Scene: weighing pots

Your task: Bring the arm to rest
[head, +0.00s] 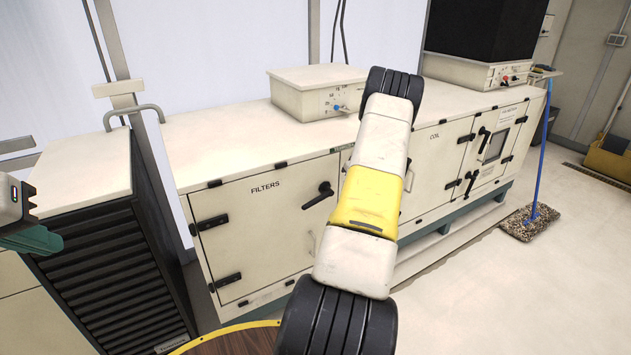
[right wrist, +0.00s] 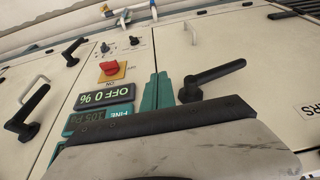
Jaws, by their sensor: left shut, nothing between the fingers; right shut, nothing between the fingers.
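My left gripper (head: 32,238) is at the left edge of the head view, partly cut off by the frame. Its teal fingers are shut and empty, in front of the black louvred cabinet (head: 115,265). My right gripper shows in the right wrist view (right wrist: 157,92), its teal fingers together and empty. It faces a cream panel with a red switch (right wrist: 112,71) and lit displays (right wrist: 104,94). The right gripper is outside the head view. One of my arms, white, yellow and black, rises through the middle of the head view.
A long cream cabinet (head: 262,225) with black handles runs along the wall. A round wooden top with a yellow rim (head: 240,335) is at the bottom. A mop (head: 530,222) stands on the floor at right. Open floor (head: 560,290) lies at lower right. Black handles (right wrist: 212,80) stick out near the right gripper.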

